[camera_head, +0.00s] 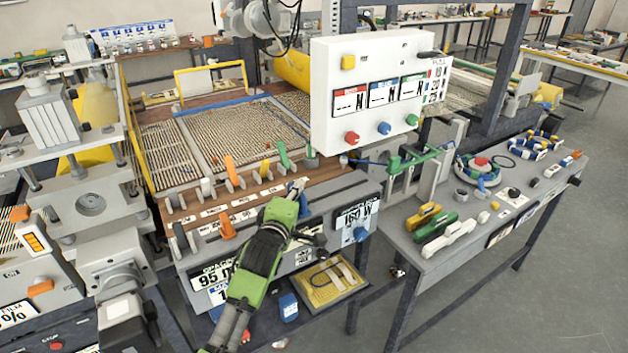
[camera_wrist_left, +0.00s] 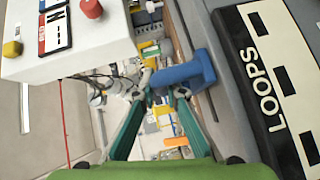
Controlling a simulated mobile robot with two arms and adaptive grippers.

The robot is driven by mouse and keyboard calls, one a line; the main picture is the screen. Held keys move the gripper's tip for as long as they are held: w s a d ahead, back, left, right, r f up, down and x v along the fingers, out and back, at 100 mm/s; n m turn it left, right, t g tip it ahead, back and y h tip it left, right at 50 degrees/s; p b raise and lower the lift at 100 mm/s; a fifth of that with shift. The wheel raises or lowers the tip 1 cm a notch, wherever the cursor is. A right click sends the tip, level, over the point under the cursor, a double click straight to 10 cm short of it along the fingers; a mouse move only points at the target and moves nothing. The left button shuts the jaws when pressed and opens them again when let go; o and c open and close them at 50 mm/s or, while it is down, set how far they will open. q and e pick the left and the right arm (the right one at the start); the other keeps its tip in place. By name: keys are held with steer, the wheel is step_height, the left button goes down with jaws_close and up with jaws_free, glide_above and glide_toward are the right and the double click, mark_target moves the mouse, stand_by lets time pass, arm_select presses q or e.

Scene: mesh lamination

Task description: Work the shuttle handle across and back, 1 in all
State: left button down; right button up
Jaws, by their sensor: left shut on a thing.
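My left gripper (camera_head: 298,187) reaches in over the front edge of the machine, beside the row of labelled levers. In the left wrist view its two teal fingers (camera_wrist_left: 165,93) are closed on a blue handle (camera_wrist_left: 187,70). I take this to be the shuttle handle, though no label on it is readable. In the head view the grip itself is small and the handle is mostly hidden by the fingers. My right gripper is not in view.
A white control box (camera_head: 370,90) with red, blue and green knobs stands just behind my left gripper. Orange and green levers (camera_head: 230,168) line the machine front to the left. A side table (camera_head: 470,250) holds clamps and tools at right; grey floor beyond is clear.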

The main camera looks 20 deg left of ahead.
mark_target(289, 190)
arm_select(q)
steer(key=s+a+p, duration=0.1)
steer(key=s+a, duration=0.1)
steer(key=s, duration=0.1)
steer(key=shift+a+f, duration=0.1)
steer(key=shift+a, duration=0.05)
steer(key=shift+f, duration=0.15)
steer(key=shift+a, duration=0.1)
steer(key=c, duration=2.2)
jaws_free()
steer(key=shift+c, duration=0.2)
steer(key=shift+o, duration=1)
steer(key=shift+s+a, duration=0.15)
steer(key=shift+s, duration=0.1)
steer(key=s+d+r, duration=0.1)
steer(key=s, duration=1.1)
steer(key=shift+d+r, duration=0.3)
steer(key=shift+r, duration=0.1)
